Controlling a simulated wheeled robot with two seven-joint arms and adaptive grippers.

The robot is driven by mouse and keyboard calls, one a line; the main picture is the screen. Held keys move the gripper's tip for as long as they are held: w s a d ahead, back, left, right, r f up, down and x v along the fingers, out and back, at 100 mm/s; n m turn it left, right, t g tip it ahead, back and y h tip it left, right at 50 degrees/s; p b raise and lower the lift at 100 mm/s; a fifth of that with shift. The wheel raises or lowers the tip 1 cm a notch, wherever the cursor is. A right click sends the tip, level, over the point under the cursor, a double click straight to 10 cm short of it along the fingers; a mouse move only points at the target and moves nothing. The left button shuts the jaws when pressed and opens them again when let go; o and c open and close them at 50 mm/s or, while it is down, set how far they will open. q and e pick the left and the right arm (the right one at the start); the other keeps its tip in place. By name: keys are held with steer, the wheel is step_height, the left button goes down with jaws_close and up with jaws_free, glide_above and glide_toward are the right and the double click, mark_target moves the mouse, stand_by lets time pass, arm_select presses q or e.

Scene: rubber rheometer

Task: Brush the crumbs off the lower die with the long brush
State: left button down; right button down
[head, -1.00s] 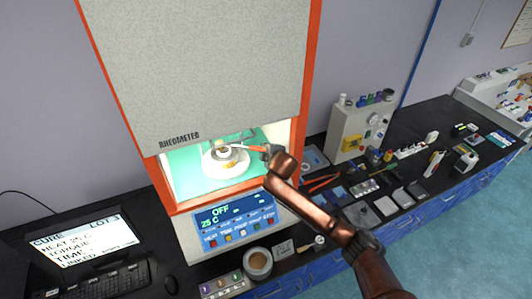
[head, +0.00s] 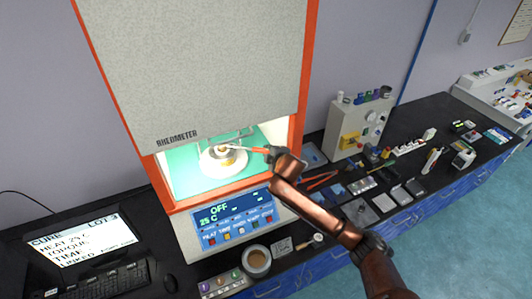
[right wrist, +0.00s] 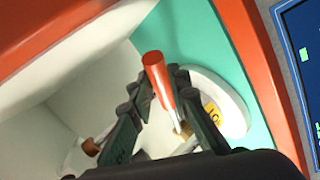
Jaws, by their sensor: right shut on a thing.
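The long brush (head: 258,150) has an orange-red handle and reaches into the lit chamber of the rheometer (head: 215,70). Its far end is over the lower die (head: 229,157), a round metal piece on a white round base (head: 214,171). My right gripper (head: 274,154) is shut on the brush handle at the chamber's right opening. In the right wrist view the handle (right wrist: 157,72) stands between the fingers (right wrist: 150,105). The white base (right wrist: 232,98) with a yellow label lies beyond them. Crumbs are too small to make out. My left gripper is not in view.
The chamber's orange-red frame (head: 298,110) stands close to my right gripper. Below it is the control panel (head: 235,215) reading OFF and 25 C. A round tan-filled cup (head: 257,260) stands in front. Tools and a grey device (head: 358,125) crowd the bench to the right.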

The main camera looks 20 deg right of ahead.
steer(key=shift+w+a, duration=0.15)
steer(key=shift+w, duration=1.3)
steer(key=shift+s+f, duration=0.1)
steer(key=shift+s, duration=0.4)
steer(key=shift+s+d, duration=0.2)
steer(key=shift+s, duration=0.75)
steer(key=shift+w+a, duration=0.2)
steer(key=shift+w, duration=1.3)
steer(key=shift+s+d, duration=0.2)
steer(key=shift+s, duration=1.35)
steer(key=shift+w+d, duration=0.15)
steer(key=shift+d, duration=0.45)
steer(key=shift+w+a, duration=0.2)
steer(key=shift+w, duration=1.25)
steer(key=shift+s+d, duration=0.2)
steer(key=shift+s, duration=1.3)
steer(key=shift+w+a, duration=0.15)
steer(key=shift+w, duration=0.6)
steer(key=shift+w+a, duration=0.1)
steer(key=shift+w, duration=0.65)
